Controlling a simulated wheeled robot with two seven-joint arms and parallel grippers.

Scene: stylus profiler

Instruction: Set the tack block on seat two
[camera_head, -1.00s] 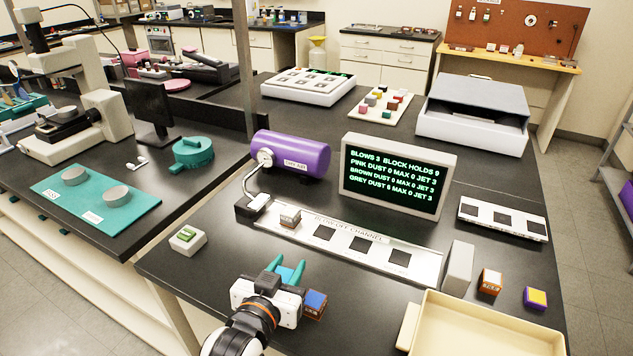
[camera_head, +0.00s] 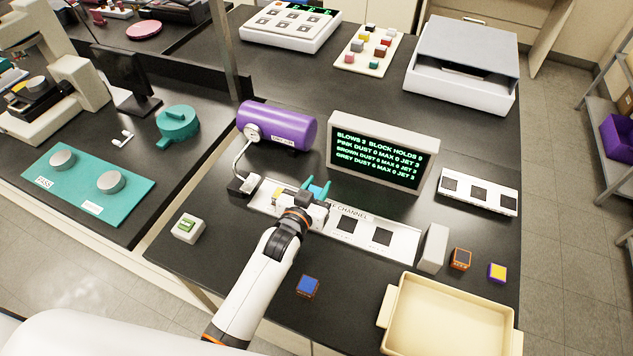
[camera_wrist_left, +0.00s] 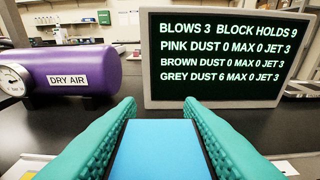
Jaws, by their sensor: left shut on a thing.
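My left gripper (camera_head: 316,187) is shut on a light-blue block, whose blue top shows between the teal fingers in the left wrist view (camera_wrist_left: 160,152). I take it for the tack block; no label on it is readable. The gripper is over the white blow-off channel (camera_head: 404,249), around its second seat, which the gripper and arm hide. I cannot tell whether the block touches the seat. A small block (camera_head: 277,194) stands on the channel's first seat at the left, partly hidden. The third seat (camera_head: 346,224) and fourth seat (camera_head: 382,236) are bare dark squares. My right gripper is not in view.
The display screen (camera_head: 376,154) and purple dry-air tank (camera_head: 278,125) stand behind the channel. A grey upright block (camera_head: 433,248), orange block (camera_head: 460,258), purple-yellow block (camera_head: 497,272) and cream tray (camera_head: 447,318) are at the right. A blue-topped block (camera_head: 307,287) lies in front.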

